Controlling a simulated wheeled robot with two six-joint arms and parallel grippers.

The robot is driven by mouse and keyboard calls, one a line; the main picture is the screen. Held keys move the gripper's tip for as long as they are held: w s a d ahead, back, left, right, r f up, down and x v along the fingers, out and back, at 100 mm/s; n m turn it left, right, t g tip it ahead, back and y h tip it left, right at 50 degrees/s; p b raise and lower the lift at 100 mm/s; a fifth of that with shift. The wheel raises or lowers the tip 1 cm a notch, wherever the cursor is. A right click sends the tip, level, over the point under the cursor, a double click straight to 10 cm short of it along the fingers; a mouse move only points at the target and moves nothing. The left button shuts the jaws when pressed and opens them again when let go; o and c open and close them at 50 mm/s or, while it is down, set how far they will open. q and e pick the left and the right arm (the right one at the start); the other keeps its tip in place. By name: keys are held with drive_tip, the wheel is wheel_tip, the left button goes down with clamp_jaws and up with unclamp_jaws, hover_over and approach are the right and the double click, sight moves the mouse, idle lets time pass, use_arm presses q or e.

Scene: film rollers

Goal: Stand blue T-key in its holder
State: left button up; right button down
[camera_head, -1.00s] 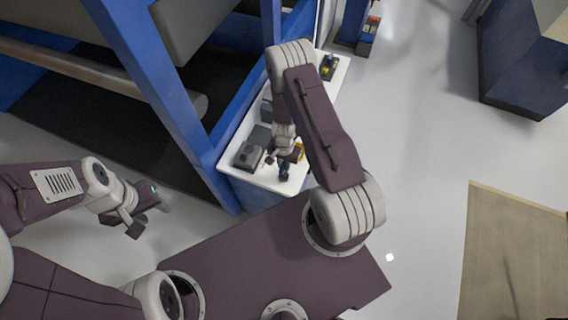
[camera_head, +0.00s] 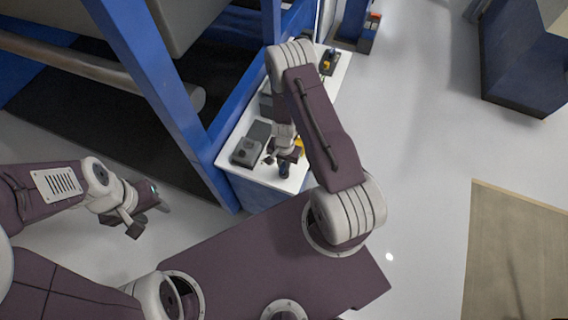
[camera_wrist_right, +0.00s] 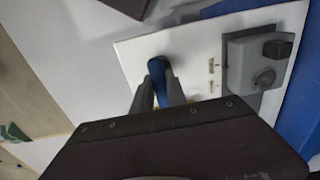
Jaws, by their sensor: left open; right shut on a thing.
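My right gripper (camera_head: 275,160) hangs over the near end of the white worktop (camera_head: 262,181). In the right wrist view its fingers (camera_wrist_right: 158,92) are shut on the blue T-key (camera_wrist_right: 157,68), whose rounded blue end shows between and beyond the tips. In the head view a dark blue piece (camera_head: 284,171), probably the key, shows beside the fingers. I cannot tell whether it touches the worktop. I cannot make out the key's holder for certain. My left gripper (camera_head: 136,225) is open and empty, over the floor at the left, away from the worktop.
A grey box with knobs (camera_head: 244,152) stands on the worktop left of the right gripper; it also shows in the right wrist view (camera_wrist_right: 262,60). A dark tray with a yellow part (camera_head: 328,64) lies at the far end. A blue machine post (camera_head: 180,110) rises close on the left.

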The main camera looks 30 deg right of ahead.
drive_tip(key=shift+w, duration=0.1)
drive_tip(key=shift+f, duration=0.15)
idle(0.4)
drive_tip(key=c, duration=0.9)
unclamp_jaws()
drive_tip(key=shift+o, duration=0.2)
wheel_tip(320, 180, up, 7)
drive_tip(key=p, duration=0.7)
